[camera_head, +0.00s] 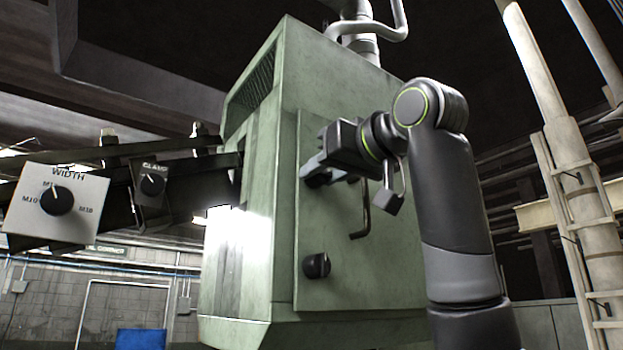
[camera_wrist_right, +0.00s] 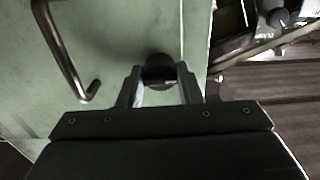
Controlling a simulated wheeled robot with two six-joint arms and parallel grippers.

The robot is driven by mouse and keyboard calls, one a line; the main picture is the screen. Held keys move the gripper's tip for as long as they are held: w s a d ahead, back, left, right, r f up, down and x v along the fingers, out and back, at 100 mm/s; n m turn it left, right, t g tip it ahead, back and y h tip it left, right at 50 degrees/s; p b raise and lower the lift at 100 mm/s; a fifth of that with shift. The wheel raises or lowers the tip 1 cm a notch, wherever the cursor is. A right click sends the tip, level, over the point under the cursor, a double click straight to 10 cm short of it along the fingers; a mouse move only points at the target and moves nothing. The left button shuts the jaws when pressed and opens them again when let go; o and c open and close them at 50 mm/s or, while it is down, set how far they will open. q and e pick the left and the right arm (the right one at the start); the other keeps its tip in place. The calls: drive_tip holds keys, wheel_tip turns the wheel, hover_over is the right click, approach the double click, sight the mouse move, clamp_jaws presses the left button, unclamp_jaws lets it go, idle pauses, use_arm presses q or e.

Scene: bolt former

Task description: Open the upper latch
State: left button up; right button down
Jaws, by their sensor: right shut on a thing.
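The green machine cabinet (camera_head: 330,90) has a door panel (camera_head: 330,225) on the side facing me. The upper latch (camera_wrist_right: 158,70), a round black knob, sits near the door's edge in the right wrist view. My right gripper (camera_head: 306,172) is at the upper part of the door, and its fingers (camera_wrist_right: 159,78) are shut on the upper latch. In the head view the gripper largely hides this latch. A second black latch knob (camera_head: 316,265) is lower on the same door. A bent metal door handle (camera_head: 360,215) lies between the two; it also shows in the right wrist view (camera_wrist_right: 65,50). My left gripper is not in view.
A WIDTH dial panel (camera_head: 85,205) and a CLAMP dial (camera_head: 152,185) stick out left of the cabinet. Pipes (camera_head: 360,25) rise from its top. A pale column with a ladder (camera_head: 580,190) stands at the right. A blue object (camera_head: 140,339) is low in the background.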

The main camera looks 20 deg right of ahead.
drive_tip(key=m+b, duration=0.1)
drive_tip(key=m, duration=0.2)
drive_tip(key=shift+f+m+b, duration=0.15)
drive_tip(key=shift+m+b, duration=0.15)
drive_tip(key=shift+m, duration=1)
drive_tip(key=m+b, duration=0.1)
drive_tip(key=m, duration=0.1)
drive_tip(key=shift+m+b, duration=0.6)
drive_tip(key=shift+m, duration=1.1)
drive_tip(key=c, duration=0.8)
unclamp_jaws()
drive_tip(key=shift+c, duration=0.2)
